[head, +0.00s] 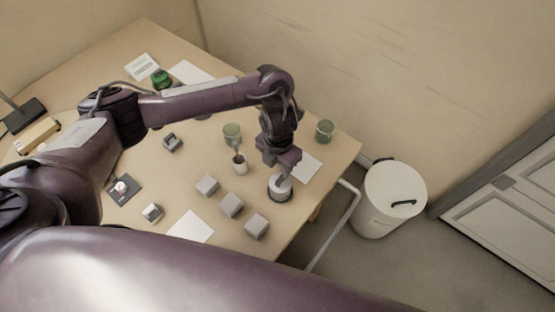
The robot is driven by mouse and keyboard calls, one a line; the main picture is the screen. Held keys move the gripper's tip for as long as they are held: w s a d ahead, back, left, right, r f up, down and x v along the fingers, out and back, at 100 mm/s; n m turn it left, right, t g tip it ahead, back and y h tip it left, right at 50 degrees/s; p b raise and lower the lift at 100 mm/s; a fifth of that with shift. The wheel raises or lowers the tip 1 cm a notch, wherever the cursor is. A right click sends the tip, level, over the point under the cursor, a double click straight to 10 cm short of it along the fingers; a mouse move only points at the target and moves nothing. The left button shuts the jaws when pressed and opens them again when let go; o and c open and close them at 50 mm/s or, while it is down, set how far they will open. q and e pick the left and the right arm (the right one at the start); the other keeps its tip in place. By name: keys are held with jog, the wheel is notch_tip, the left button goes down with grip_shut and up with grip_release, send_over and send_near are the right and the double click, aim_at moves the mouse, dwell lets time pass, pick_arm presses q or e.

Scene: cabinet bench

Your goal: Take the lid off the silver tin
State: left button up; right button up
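The silver tin (279,194) stands upright on the wooden table near its right front edge. Its pale top shows just under my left gripper (281,170), which points down at it from above. The gripper covers part of the tin's top, so the lid's knob or rim cannot be made out. The fingers are too small and hidden to tell whether they are open or shut, or touching the lid. My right gripper is out of view.
Grey blocks (231,205) lie left of and in front of the tin. A white cup (240,168) and green jars (325,130) stand nearby. White paper (190,227) lies at the front edge. A white bin (390,200) stands on the floor to the right.

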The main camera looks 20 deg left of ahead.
aim_at(279, 181)
pick_arm(q)
jog(key=f, duration=0.1)
jog(key=f+b, duration=0.1)
jog(key=f, duration=0.1)
jog(key=s+f+b, duration=0.1)
jog(key=shift+s+d+f, duration=0.1)
jog(key=shift+d+f, duration=0.25)
jog(key=shift+w+a+f+b, duration=0.1)
jog(key=shift+w+f+b, duration=0.15)
jog(key=shift+f, duration=0.35)
jog(key=shift+w+a+f+b, duration=0.1)
jog(key=shift+f+b, duration=0.15)
jog(key=shift+f, duration=0.35)
jog(key=shift+c, duration=1.5)
grip_shut()
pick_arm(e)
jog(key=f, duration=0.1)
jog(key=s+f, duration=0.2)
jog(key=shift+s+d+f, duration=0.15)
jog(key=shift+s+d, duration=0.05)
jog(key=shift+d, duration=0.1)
